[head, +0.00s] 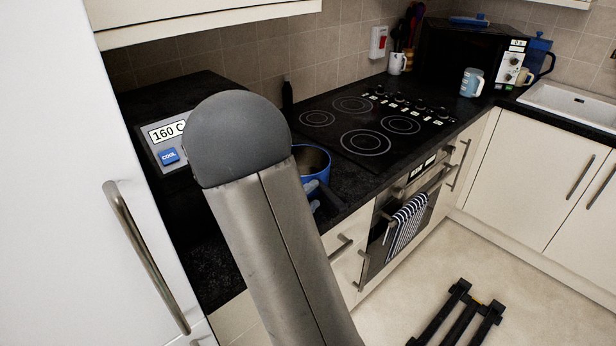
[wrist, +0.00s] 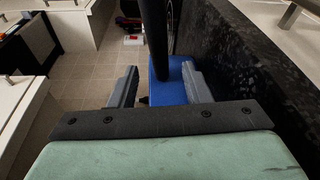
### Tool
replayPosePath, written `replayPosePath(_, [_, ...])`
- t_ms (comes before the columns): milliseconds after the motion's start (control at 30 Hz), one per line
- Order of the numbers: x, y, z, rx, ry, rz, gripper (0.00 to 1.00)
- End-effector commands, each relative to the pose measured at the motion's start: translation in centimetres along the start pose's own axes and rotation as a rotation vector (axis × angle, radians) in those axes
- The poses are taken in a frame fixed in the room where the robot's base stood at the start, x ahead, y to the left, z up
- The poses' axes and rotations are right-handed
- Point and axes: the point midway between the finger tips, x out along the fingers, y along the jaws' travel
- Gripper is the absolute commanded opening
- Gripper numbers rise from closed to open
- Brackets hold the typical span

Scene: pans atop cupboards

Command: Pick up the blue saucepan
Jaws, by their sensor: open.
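The blue saucepan (head: 313,158) stands on the dark worktop near its front edge, left of the hob. My arm hides its left part in the head view; its dark inside and blue rim show. My gripper (head: 315,194) is at the saucepan's near side, mostly hidden behind my arm. In the wrist view my gripper (wrist: 160,68) is open, with its grey fingers apart. A blue part (wrist: 169,88) and a dark upright bar lie between the fingers; I cannot tell whether they touch a finger.
The black hob (head: 375,125) is right of the saucepan. A striped towel (head: 407,222) hangs on the oven handle below. A microwave (head: 460,60) and mugs stand farther back.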

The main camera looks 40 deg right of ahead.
Motion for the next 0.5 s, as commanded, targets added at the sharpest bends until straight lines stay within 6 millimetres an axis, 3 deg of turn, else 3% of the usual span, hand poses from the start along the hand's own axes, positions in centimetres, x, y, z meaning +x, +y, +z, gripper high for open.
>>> replayPosePath(500, [5.5,0.0,-0.9,-0.002,-0.002,-0.002,0.44])
